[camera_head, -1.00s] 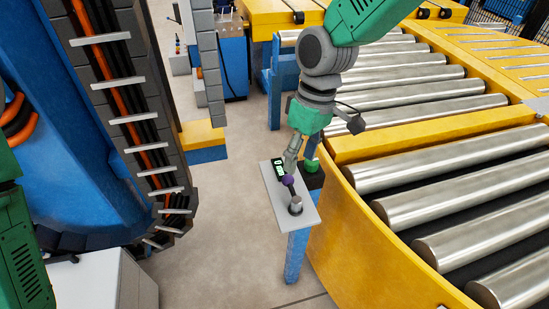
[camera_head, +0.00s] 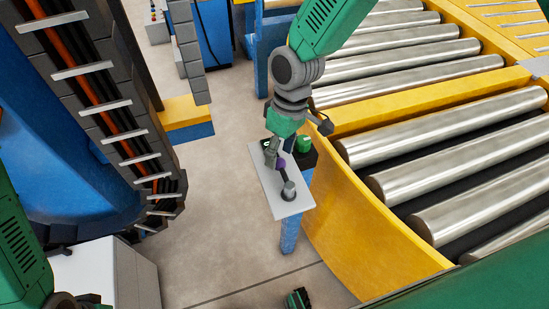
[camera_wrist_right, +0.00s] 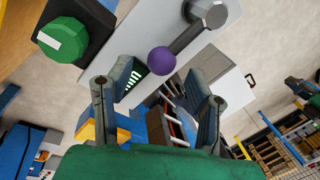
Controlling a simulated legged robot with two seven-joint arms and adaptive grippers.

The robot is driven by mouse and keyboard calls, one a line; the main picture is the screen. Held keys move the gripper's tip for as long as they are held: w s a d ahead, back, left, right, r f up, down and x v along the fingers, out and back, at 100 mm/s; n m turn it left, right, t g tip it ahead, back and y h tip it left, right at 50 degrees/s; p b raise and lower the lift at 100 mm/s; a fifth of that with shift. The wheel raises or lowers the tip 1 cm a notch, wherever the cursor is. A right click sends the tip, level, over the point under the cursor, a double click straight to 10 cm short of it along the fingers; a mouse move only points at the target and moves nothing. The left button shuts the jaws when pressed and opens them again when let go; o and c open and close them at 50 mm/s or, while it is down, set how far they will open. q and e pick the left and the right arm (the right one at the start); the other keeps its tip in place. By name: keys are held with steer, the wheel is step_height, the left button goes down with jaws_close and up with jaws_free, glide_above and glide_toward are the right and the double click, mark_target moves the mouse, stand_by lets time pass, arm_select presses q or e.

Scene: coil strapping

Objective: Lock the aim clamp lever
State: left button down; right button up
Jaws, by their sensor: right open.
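The clamp lever is a dark bar with a purple ball knob (camera_head: 281,162), running to a grey metal pivot (camera_head: 288,189) on a pale plate (camera_head: 265,185). My right gripper (camera_head: 275,146) points down over the plate at the knob end. In the right wrist view the fingers (camera_wrist_right: 162,77) are open and spread to either side of the purple ball (camera_wrist_right: 161,61). The ball shows just past the fingertips, and I see no clear contact. The lever bar (camera_wrist_right: 186,37) slants up right to its pivot (camera_wrist_right: 208,13). My left gripper is out of view.
A green round knob (camera_wrist_right: 63,40) on a black box sits beside the plate. A display with green bars (camera_wrist_right: 133,83) is partly behind a finger. A yellow conveyor frame (camera_head: 365,240) with steel rollers stands right. Open floor lies left of the plate.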

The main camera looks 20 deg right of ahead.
mark_target(282, 159)
steer(key=shift+s+d+f, duration=0.15)
steer(key=shift+d+f, duration=0.2)
steer(key=shift+f, duration=0.2)
steer(key=shift+s+d+f, duration=0.15)
steer(key=shift+d+f, duration=0.15)
steer(key=shift+f, duration=0.2)
steer(key=shift+s+f, duration=0.1)
steer(key=shift+f, duration=0.15)
steer(key=shift+a+f, duration=0.15)
steer(key=shift+a, duration=1.15)
steer(key=shift+c, duration=0.9)
steer(key=shift+a, duration=0.15)
steer(key=c, duration=0.6)
jaws_close()
steer(key=shift+d, duration=0.95)
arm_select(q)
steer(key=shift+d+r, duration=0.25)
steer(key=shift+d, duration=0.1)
arm_select(e)
steer(key=shift+a, duration=0.1)
